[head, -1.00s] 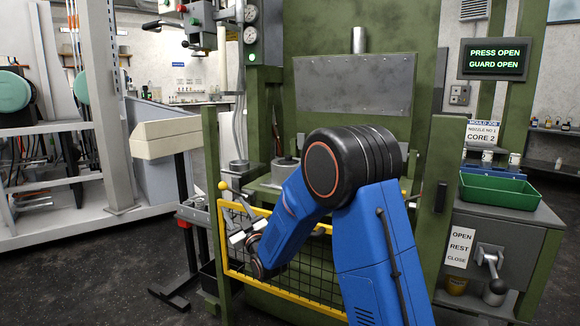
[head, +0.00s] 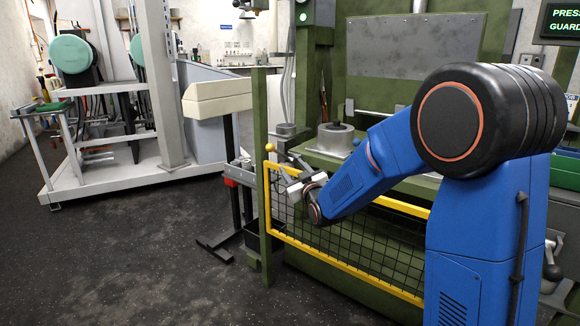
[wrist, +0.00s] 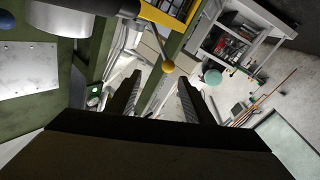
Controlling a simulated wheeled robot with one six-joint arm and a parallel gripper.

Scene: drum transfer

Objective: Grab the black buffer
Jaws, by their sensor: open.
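I cannot pick out the black buffer for sure in either view. My gripper (head: 284,174) is small in the head view, by the upper left corner of the yellow-framed mesh guard (head: 345,245). In the wrist view my gripper (wrist: 160,80) shows two dark fingers spread apart, with nothing held between them.
The green press (head: 410,55) stands right, behind my blue arm. A cream box on a stand (head: 218,97) is left of the guard. A white frame holds green-faced drums (head: 70,54), beside a small bench with a green tray (head: 40,108). Dark floor (head: 120,255) lies open at left.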

